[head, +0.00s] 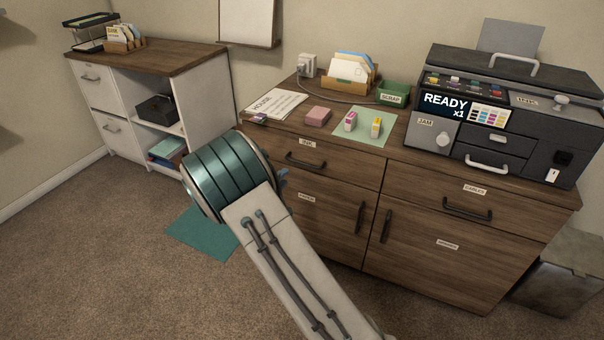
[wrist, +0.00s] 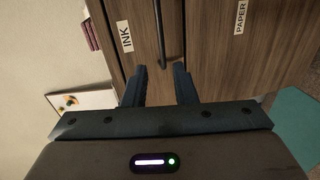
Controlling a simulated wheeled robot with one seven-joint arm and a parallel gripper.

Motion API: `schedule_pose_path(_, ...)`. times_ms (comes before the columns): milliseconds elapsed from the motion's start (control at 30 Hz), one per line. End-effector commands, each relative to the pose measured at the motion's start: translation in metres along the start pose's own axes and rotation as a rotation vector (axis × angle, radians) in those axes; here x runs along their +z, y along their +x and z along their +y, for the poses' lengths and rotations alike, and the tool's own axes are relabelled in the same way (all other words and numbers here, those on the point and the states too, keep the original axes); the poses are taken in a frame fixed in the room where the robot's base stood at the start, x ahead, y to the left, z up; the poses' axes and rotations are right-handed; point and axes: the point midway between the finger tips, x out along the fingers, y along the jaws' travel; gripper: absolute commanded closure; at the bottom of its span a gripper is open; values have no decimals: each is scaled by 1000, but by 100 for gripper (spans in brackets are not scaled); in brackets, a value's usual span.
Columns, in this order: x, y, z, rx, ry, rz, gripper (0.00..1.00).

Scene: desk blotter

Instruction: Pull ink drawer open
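The ink drawer (head: 340,172) is the upper left drawer of the brown wooden cabinet and looks closed, its front level with the cabinet face. Its dark bar handle (head: 305,161) sits below a small label. In the wrist view the ink drawer front (wrist: 136,14) carries the label INK, and the handle (wrist: 159,30) runs down from the top edge. My gripper (wrist: 160,68) is open and empty, its two dark fingers apart. The handle's near end shows between the fingertips; I cannot tell how far off it is. In the head view my teal arm joint hides most of the gripper.
The cabinet top holds a printer (head: 510,115) reading READY, a green mat (head: 365,132) with small cartridges, a pink block (head: 317,116) and a paper sheet (head: 277,104). The paper door (head: 325,215) is below the drawer. A white shelf unit (head: 205,98) stands left.

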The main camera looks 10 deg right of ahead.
Motion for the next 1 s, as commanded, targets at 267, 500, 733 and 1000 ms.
schedule_pose_path(267, 2, 24, -6, 27, -29, -21, 75)
schedule_pose_path(500, 3, 76, -7, 25, -28, -20, 75)
schedule_pose_path(733, 3, 117, -5, 24, -29, -18, 75)
schedule_pose_path(1000, 2, 137, -2, 23, -30, -15, 75)
